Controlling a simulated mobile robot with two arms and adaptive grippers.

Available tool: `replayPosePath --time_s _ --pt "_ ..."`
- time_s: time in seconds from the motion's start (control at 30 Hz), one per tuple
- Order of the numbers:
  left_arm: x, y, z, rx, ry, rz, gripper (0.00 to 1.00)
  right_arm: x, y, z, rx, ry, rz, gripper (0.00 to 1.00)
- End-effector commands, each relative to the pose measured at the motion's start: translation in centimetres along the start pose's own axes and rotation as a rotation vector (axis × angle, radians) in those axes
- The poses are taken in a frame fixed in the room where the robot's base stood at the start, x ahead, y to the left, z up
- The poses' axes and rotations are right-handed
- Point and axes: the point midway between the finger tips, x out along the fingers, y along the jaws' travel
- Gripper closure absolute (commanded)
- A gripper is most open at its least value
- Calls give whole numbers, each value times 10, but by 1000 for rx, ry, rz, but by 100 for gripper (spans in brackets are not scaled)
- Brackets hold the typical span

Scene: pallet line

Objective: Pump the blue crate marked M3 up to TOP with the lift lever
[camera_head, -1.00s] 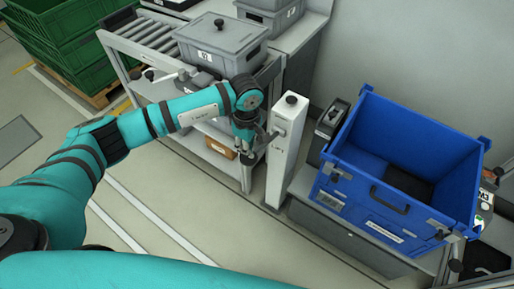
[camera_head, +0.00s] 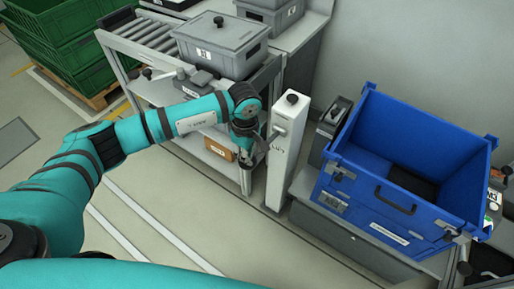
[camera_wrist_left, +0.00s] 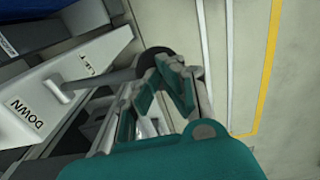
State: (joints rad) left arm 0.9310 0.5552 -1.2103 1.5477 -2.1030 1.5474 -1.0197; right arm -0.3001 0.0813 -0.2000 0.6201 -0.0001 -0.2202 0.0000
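The blue crate (camera_head: 392,208) sits on the lift at the right in the head view, open side up, with a dark hollow inside. A white label is on its front; I cannot read M3 on it. The white lift column (camera_head: 285,165) stands left of it. The lift lever (camera_wrist_left: 98,80) sticks out from the column and ends in a black knob; LIFT and DOWN are printed beside it. My left gripper (camera_head: 248,158) is at the lever's end, its fingers (camera_wrist_left: 167,75) closed around the knob, which they partly hide. My right gripper is out of view.
A roller rack (camera_head: 150,35) with a grey lidded box (camera_head: 222,45) stands behind my left arm. Green crates (camera_head: 75,45) are stacked on a pallet at the upper left. A dark device (camera_head: 330,125) sits between column and crate. The floor at lower left is clear.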

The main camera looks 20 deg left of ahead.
Motion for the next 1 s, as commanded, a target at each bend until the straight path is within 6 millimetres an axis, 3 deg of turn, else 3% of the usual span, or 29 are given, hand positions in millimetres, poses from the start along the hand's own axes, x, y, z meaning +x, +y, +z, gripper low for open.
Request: replayPosePath --time_s 1.0 --pt "27 -7 0 0 0 -4 100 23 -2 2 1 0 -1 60"
